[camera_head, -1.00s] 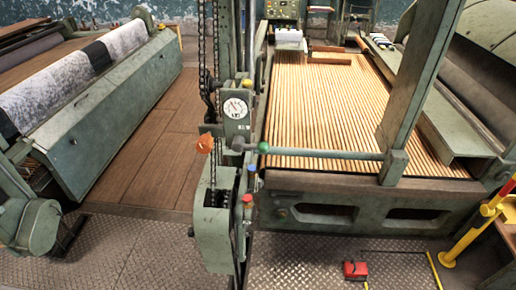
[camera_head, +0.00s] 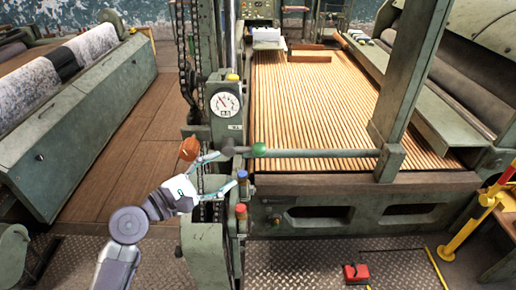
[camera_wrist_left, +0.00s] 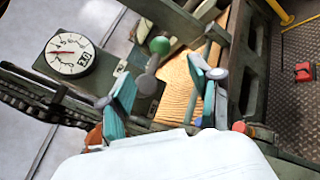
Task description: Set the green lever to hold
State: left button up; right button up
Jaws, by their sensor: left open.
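The green lever's round green knob (camera_head: 259,150) stands to the right of a grey ball-shaped hub (camera_head: 228,147), below the dial gauge. My left gripper (camera_head: 230,169) is open and empty, just left of and below the hub. In the left wrist view, the green knob (camera_wrist_left: 159,45) and grey hub (camera_wrist_left: 147,84) show beyond and between the spread teal fingers (camera_wrist_left: 162,90). No contact with the lever is clear. No hold marking is readable. My right gripper is not in view.
An orange knob (camera_head: 189,149) is close left of my left gripper. A blue button (camera_head: 242,175) and a red button (camera_head: 240,210) are close by. The gauge (camera_head: 225,104) is above. A horizontal rail (camera_head: 320,153) runs right from the green knob. Chains hang at left.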

aim_at(254, 153)
pick_arm(q)
jog(key=p+x, duration=0.1)
jog(key=x, duration=1.1)
jog(key=shift+w+d, duration=0.2)
jog(key=shift+f, duration=0.1)
grip_shut()
